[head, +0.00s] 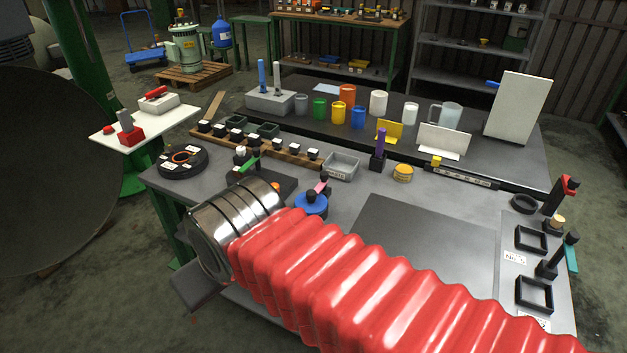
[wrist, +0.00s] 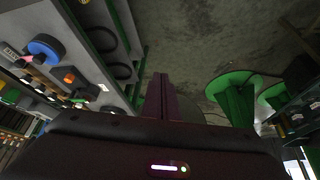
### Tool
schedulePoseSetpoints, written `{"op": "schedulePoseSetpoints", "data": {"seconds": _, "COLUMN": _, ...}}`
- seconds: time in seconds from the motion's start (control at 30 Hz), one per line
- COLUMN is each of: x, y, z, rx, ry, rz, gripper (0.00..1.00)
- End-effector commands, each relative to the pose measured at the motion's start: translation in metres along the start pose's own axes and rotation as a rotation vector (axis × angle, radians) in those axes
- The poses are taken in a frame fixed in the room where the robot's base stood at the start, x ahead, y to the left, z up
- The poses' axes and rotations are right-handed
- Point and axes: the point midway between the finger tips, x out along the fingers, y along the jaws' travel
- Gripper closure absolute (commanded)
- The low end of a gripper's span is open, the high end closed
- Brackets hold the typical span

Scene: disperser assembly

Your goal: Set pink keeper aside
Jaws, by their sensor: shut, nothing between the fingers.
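A small pink piece (head: 321,187), which looks like the pink keeper, sits at a blue round part (head: 311,205) with black knobs, near the middle of the bench. In the wrist view the blue part (wrist: 45,48) is at the upper left, with a bit of pink (wrist: 27,60) beside it. I cannot tell how the pink piece is fastened. My gripper (wrist: 160,79) is shut and empty, its fingers together in the wrist view, apart from the pink piece. In the head view my red-sleeved arm crosses the front of the bench and the fingers are hidden.
A grey open tray (head: 341,168), a purple upright piece (head: 380,145) and a yellow round stack (head: 402,172) stand behind the blue part. A dark flat plate (head: 410,232) leaves bare room on the right. Black square frames (head: 530,240) lie at the right edge.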

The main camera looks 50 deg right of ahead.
Motion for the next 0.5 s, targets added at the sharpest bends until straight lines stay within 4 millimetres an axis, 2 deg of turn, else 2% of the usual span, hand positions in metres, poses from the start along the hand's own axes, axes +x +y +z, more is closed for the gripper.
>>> {"op": "schedulePoseSetpoints", "data": {"seconds": 0.23, "x": 0.000, "y": 0.014, "z": -0.024, "rx": -0.014, "ry": -0.025, "rz": 0.008, "gripper": 1.00}}
{"op": "schedulePoseSetpoints", "data": {"seconds": 0.5, "x": 0.007, "y": 0.053, "z": -0.077, "rx": -0.054, "ry": -0.077, "rz": 0.014, "gripper": 1.00}}
